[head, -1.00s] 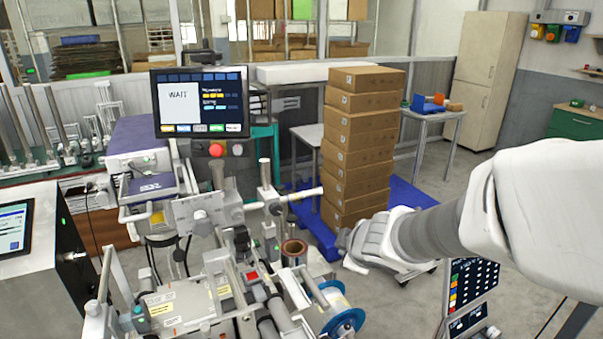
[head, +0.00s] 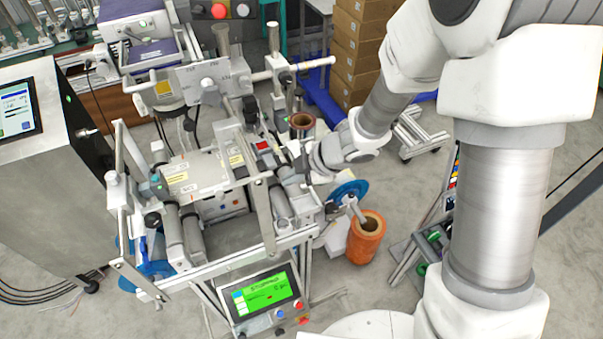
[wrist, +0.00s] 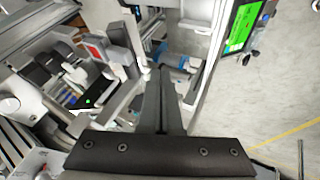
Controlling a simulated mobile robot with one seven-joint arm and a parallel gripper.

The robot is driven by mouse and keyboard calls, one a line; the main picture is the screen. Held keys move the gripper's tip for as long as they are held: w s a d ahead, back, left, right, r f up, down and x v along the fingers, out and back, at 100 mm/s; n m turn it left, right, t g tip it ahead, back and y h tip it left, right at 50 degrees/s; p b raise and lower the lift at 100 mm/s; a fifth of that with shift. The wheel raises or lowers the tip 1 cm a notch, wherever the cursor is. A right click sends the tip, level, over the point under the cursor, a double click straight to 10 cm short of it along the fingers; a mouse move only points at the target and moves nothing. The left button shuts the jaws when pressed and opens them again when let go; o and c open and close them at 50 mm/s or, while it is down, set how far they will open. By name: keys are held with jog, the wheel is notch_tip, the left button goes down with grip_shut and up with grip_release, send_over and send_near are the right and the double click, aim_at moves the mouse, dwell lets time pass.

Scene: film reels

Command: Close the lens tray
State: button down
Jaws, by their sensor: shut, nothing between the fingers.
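No part in view can be clearly told as the lens tray. The film machine (head: 200,172), a grey metal frame with rollers and a white top plate, fills the middle of the head view. My gripper (head: 304,158) is at the right side of this machine, partly hidden among its parts. In the wrist view my gripper (wrist: 162,72) shows with its two dark fingers together and nothing between them. The fingers point over the machine's frame and rollers. I cannot tell whether they touch anything.
A green-screen panel (head: 264,295) sits at the machine's front. An orange roll (head: 367,240) and a blue reel (head: 349,191) are at its right. A grey cabinet (head: 40,180) stands at left. Boxes (head: 352,50) are stacked behind.

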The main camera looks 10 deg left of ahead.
aim_at(265, 148)
jog(key=shift+w+a+f+p, duration=0.1)
jog(key=shift+w+a+f, duration=0.25)
jog(key=shift+w+a, duration=0.3)
jog(key=shift+w+a+f+p, duration=0.15)
jog(key=shift+w+a+f, duration=0.2)
jog(key=shift+w+a, duration=0.3)
jog(key=shift+w+a+f+p, duration=0.1)
jog(key=shift+w+a+f, duration=0.25)
jog(key=shift+w+a, duration=0.25)
jog(key=shift+w+d, duration=0.1)
jog(key=w+a+p, duration=0.1)
jog(key=w+p, duration=0.1)
jog(key=w+a+p, duration=0.1)
jog(key=w+p, duration=0.1)
jog(key=w+a+p, duration=0.2)
jog(key=shift+w+r, duration=0.1)
jog(key=shift+w, duration=0.1)
jog(key=shift+w+a, duration=0.1)
jog(key=shift+w, duration=0.15)
jog(key=shift+r, duration=0.1)
